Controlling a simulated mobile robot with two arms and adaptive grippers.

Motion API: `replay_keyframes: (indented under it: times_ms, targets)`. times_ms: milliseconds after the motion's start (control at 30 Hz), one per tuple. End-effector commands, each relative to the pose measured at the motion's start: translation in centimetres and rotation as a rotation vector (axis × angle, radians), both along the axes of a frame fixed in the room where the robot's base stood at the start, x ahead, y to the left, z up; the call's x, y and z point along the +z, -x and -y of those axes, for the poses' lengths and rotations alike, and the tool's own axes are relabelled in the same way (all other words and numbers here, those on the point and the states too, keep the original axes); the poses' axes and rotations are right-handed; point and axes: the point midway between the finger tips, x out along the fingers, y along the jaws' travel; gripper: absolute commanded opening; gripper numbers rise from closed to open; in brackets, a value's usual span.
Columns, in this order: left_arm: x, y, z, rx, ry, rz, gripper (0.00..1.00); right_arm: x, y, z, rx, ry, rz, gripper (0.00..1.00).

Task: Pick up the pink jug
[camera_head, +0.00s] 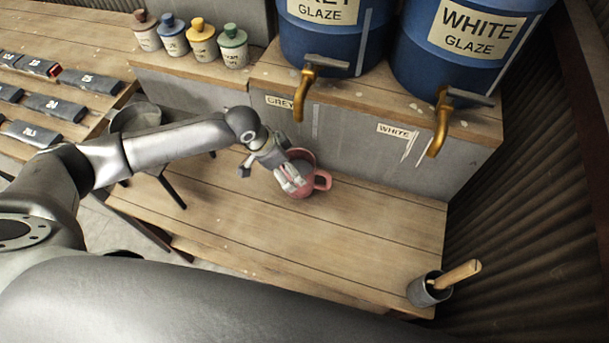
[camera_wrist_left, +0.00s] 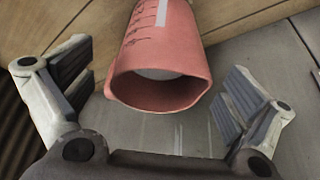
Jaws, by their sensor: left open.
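The pink jug (camera_head: 309,164) stands on the wooden bench below the grey glaze tap, its handle pointing right in the head view. My left gripper (camera_head: 290,180) is at the jug's near left side and covers part of it. In the left wrist view the jug (camera_wrist_left: 165,60) shows its open rim and printed marks, and lies between the two spread fingers of my left gripper (camera_wrist_left: 165,100). The fingers look apart from the jug's wall, with gaps on both sides. My right gripper is not in view.
A grey glaze barrel (camera_head: 330,45) and a white glaze barrel (camera_head: 455,60) stand on the raised ledge, with brass taps hanging down (camera_head: 306,88). A dark cup with a wooden tool (camera_head: 425,290) stands at the bench's right corner. The front bench top (camera_head: 260,230) is clear.

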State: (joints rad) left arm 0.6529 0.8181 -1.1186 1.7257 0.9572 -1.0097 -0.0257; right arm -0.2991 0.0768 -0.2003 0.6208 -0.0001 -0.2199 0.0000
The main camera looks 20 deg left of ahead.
Motion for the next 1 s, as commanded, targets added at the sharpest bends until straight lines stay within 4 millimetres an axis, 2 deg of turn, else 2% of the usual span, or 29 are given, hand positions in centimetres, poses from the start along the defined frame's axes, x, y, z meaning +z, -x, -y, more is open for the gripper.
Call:
replay_keyframes:
  times_ms: [133,200,333,667,1000]
  targets:
    - [0.4,-1.7,1.9,-0.001,0.002,0.002,1.0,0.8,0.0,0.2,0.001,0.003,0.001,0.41]
    - [-1.1,-1.7,2.0,0.0,0.0,-0.001,1.0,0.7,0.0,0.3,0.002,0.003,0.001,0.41]
    - [-2.3,-2.1,2.3,0.0,0.001,0.001,1.0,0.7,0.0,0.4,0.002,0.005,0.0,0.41]
    - [-2.7,-2.2,2.4,-0.001,0.0,0.002,1.0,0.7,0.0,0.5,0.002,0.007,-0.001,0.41]
    - [-2.7,-2.1,2.4,-0.001,0.0,0.001,0.56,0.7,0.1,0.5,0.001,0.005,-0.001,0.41]
